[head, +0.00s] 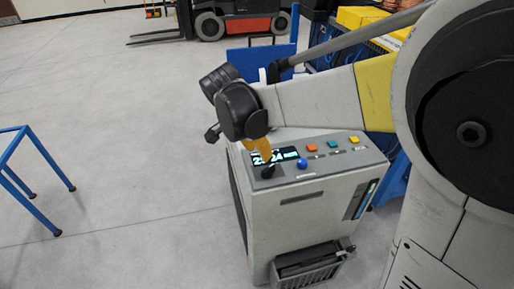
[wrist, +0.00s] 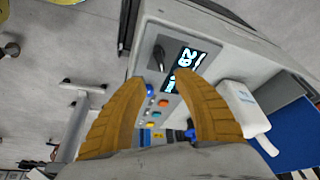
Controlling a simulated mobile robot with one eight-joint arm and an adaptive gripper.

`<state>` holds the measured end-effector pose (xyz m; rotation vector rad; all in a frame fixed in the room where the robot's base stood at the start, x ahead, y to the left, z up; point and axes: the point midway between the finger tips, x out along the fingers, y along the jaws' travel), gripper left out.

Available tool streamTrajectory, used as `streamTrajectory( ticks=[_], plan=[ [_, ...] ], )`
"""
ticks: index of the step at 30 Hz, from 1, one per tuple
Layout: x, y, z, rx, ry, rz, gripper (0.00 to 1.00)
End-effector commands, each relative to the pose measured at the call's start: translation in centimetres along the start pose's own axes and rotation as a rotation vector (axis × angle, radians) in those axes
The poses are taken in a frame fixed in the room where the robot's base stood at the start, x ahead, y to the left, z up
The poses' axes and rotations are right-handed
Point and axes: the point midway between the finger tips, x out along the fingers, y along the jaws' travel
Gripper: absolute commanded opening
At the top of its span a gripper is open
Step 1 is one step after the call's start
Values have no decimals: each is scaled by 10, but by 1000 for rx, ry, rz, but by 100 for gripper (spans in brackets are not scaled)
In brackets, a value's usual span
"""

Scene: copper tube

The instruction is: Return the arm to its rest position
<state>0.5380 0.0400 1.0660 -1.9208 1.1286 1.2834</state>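My arm reaches in from the right in the head view. My gripper (head: 262,158) hangs over the top panel of a grey machine (head: 300,225), with its yellow fingers pointing down near the lit display (head: 287,153). The display also shows in the wrist view (wrist: 187,58). There, my gripper (wrist: 160,79) has its two yellow fingers apart, with nothing held between them. The panel with its coloured buttons (wrist: 157,108) shows through the gap. I cannot tell whether the fingertips touch the panel. No copper tube can be made out.
A dark basket (head: 308,268) is on the machine's front. A blue frame (head: 38,178) stands at the left. A forklift (head: 240,18) is at the back. A blue cart with a yellow box (head: 362,18) stands behind my arm.

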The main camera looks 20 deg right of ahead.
Motion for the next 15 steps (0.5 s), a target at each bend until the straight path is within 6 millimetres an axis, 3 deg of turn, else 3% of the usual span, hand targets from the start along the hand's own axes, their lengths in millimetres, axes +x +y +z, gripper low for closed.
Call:
streamTrajectory(
  ticks=[11, 15],
  plan=[
    [0, 1, 0, -4, -1, -2, 36],
    [-10, 18, -4, -78, -18, -40, 36]
  ],
)
